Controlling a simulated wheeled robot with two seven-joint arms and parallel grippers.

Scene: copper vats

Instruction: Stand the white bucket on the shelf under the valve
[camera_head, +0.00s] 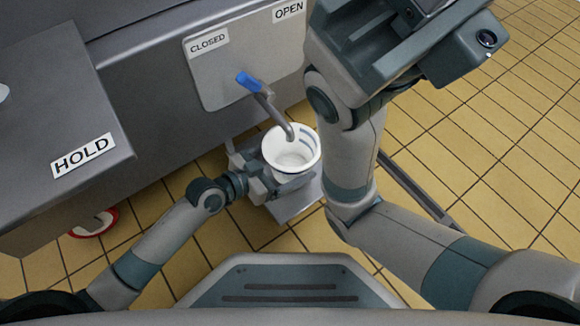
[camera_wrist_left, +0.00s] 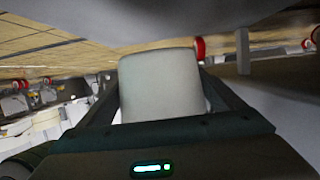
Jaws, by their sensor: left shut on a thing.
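The white bucket (camera_head: 290,158) with blue bands is upright and looks empty in the head view, its mouth below the spout of the valve (camera_head: 273,110). The valve has a blue handle (camera_head: 248,82) on the plate between the CLOSED and OPEN labels. My left gripper (camera_head: 280,182) is shut on the bucket from the left and near side. The bucket fills the middle of the left wrist view (camera_wrist_left: 160,85). The grey shelf (camera_head: 295,207) shows below it; I cannot tell whether the bucket touches it. My right arm rises past the bucket's right side; its fingertips are out of frame.
A grey counter marked HOLD (camera_head: 82,155) juts out at the left. A red-rimmed white round thing (camera_head: 94,222) is on the floor below it. A dark rail (camera_head: 415,190) runs behind my right arm. Yellow tiled floor (camera_head: 500,130) is clear at the right.

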